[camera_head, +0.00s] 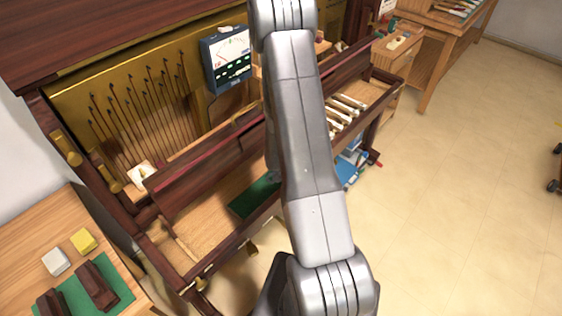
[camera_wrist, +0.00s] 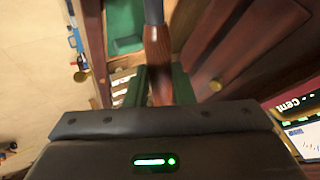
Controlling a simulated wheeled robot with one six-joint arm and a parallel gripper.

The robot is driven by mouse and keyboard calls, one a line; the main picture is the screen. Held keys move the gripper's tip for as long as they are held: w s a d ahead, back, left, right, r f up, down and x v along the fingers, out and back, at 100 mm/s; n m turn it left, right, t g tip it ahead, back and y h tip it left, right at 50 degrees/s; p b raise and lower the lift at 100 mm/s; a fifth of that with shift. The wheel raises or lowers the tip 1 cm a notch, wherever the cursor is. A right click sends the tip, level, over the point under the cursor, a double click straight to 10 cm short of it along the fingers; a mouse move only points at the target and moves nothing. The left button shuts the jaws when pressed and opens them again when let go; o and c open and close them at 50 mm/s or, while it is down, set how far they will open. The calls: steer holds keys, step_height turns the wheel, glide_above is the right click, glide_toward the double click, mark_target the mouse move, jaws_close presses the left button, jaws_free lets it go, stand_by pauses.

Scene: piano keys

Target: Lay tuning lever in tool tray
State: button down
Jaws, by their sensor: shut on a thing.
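In the wrist view my gripper (camera_wrist: 160,84) is shut on the tuning lever (camera_wrist: 157,52). The lever has a reddish-brown wooden handle and a grey shaft running out of the top of the picture; its far end is out of view. A green-lined recess (camera_wrist: 124,22), which looks like the tool tray, lies beyond and to the left of the lever. A green patch (camera_head: 255,197) in the opened piano in the head view appears to be the same place. My gripper and the lever are hidden behind my arm in the head view.
A meter box (camera_head: 228,60) stands on the piano at the back. A dark red wooden rail (camera_head: 205,157) runs along the piano. A side table (camera_head: 35,235) with small blocks is at the lower left. White keys (camera_head: 345,106) show right of my arm. Open floor lies at right.

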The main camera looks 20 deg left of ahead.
steer(key=s+r+m+g+h+p, duration=0.1)
steer(key=s+m+g+p, duration=0.1)
steer(key=s+g, duration=0.4)
steer(key=shift+s+r+p, duration=0.15)
steer(key=shift+s+p, duration=0.2)
steer(key=shift+s, duration=0.05)
steer(key=shift+a+g, duration=0.1)
steer(key=shift+g, duration=0.2)
steer(key=shift+b+x, duration=0.3)
steer(key=shift+x, duration=3.85)
steer(key=b+x, duration=0.4)
steer(key=x, duration=0.1)
steer(key=shift+w+a+b, duration=0.2)
steer(key=shift+a+b, duration=0.05)
steer(key=shift+b, duration=0.1)
steer(key=shift+f+b, duration=0.8)
steer(key=shift+f, duration=0.5)
